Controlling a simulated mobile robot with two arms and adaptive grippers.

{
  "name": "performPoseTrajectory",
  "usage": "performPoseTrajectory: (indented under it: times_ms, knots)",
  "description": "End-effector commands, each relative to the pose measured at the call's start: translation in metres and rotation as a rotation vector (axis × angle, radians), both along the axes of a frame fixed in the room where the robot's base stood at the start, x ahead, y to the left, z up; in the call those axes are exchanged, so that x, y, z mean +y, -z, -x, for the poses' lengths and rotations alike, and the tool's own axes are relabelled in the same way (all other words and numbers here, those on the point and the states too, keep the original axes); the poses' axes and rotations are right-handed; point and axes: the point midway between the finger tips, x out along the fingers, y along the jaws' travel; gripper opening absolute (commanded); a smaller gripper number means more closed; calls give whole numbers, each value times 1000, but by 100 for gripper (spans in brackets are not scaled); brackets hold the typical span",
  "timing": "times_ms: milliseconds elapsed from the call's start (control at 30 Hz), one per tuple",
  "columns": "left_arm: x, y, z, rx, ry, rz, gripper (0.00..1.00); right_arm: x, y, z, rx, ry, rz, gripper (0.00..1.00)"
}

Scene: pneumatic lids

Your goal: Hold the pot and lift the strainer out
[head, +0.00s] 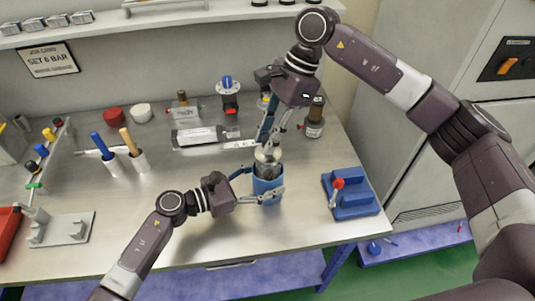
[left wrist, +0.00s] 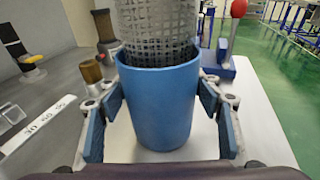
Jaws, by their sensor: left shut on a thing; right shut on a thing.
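The blue pot (head: 267,187) stands upright on the steel bench. My left gripper (head: 259,186) is shut on it, with one finger on each side; in the left wrist view the pads flank the pot (left wrist: 157,108). The grey mesh strainer (left wrist: 158,28) stands up out of the pot's mouth, and its lower end is hidden inside the pot. In the head view the strainer (head: 268,157) shows above the rim. My right gripper (head: 270,142) is above the pot, pointing down, and is shut on the strainer's top. The exact grip point is partly hidden.
A blue fixture with a red knob (head: 352,194) stands right of the pot. A dark-topped bottle (head: 315,118) stands behind it, near my right gripper. A metal bar (head: 210,148) lies behind left. The bench front left of the pot is mostly clear.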

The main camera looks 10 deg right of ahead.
Motion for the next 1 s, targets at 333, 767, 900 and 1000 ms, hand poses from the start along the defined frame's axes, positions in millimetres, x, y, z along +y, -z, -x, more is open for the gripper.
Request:
performPoseTrajectory:
  times_ms: [333, 767, 900, 1000]
  knots:
    - [2, 5, 0, 3, -3, -8, 38, 1, -85, 0, -3, -1, -1, 0]
    - [2, 4, 0, 3, -3, -7, 38, 0, -107, 1, 1, -1, -1, 0]
    - [2, 4, 0, 3, -3, -7, 65, 0, -107, 1, 1, -1, -1, 0]
    - [1, 3, 0, 3, -2, -5, 76, 0, -107, 0, 1, -1, -1, 0]
